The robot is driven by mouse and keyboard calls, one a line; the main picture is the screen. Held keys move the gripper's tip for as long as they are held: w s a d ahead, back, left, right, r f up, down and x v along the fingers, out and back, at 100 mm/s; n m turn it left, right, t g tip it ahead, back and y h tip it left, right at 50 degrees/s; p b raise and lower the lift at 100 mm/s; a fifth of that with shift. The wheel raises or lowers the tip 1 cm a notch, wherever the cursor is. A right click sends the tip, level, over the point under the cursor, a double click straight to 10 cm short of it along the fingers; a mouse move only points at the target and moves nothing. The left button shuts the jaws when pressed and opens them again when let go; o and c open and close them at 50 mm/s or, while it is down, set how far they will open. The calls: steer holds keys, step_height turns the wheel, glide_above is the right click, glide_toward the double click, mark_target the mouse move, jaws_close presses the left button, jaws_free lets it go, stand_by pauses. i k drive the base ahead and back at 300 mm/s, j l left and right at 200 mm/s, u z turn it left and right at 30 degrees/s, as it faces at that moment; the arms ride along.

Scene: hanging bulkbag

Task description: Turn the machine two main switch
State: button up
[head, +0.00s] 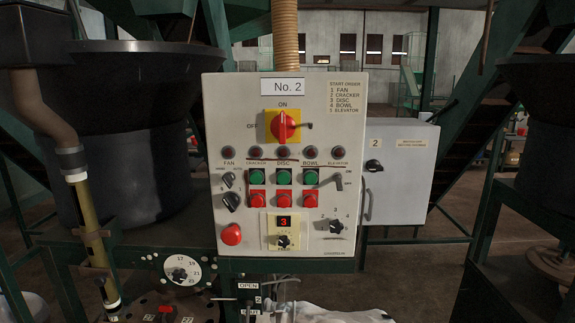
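The main switch (283,126) of machine two is a red rotary handle on a yellow square plate. It sits near the top of a light grey control panel (215,110) under a "No. 2" label (290,87). "ON" is printed above the switch and "OFF" to its left. The red handle looks upright, in line with "ON"; a small dark piece sticks out to its right. Nothing touches the switch. My gripper does not show in this view.
Indicator lamps (283,153), green buttons (283,177), red buttons (283,201) and small dark knobs (336,226) crowd the panel below. A grey box (400,195) stands to its right. A dark vat (125,140) and green frame beams flank the panel.

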mark_target(282, 127)
steer(key=i+j, duration=0.25)
steer(key=j, duration=0.15)
steer(key=i+j, duration=0.2)
steer(key=j, duration=0.25)
steer(key=i+j, duration=0.25)
steer(key=j, duration=0.15)
steer(key=z, duration=0.05)
